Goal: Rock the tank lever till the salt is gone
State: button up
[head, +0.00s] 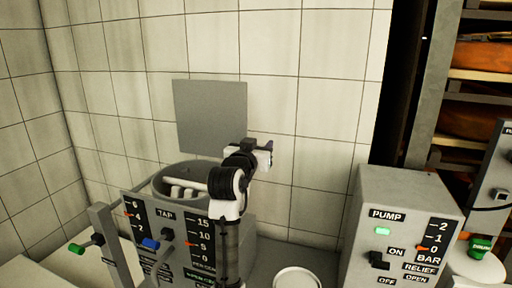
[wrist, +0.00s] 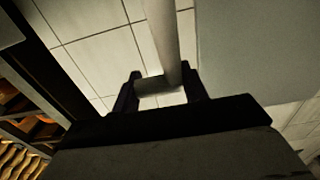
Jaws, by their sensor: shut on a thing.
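The grey tank (head: 160,181) is round and open at the top, behind a grey panel (head: 177,262) marked TAP. Pale bars (head: 182,190) show inside it; I cannot tell whether salt is there. My gripper (head: 264,153) is up and to the right of the tank, beyond my arm. In the wrist view my gripper (wrist: 160,92) is shut on a short pale crosspiece (wrist: 154,87) joined to a pale rod (wrist: 163,40); this looks like the tank lever. In the head view my arm hides most of the lever.
A grey plate (head: 211,115) stands upright behind the tank. The panel has a blue-tipped tap handle (head: 151,243) and two scales with orange pointers; a green-tipped handle (head: 77,249) is at left. A pump box (head: 408,215) with a green light stands at right, before shelves of cheese (head: 478,55).

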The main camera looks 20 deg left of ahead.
jog(key=shift+w+d+f, duration=0.2)
jog(key=shift+d+f, duration=0.05)
jog(key=shift+d, duration=0.05)
jog(key=o, duration=1.3)
jog(key=shift+w+d, duration=0.1)
jog(key=shift+a, duration=0.2)
jog(key=shift+s, duration=0.45)
jog(key=s+b, duration=0.4)
jog(key=s, duration=0.9)
jog(key=shift+a, duration=0.2)
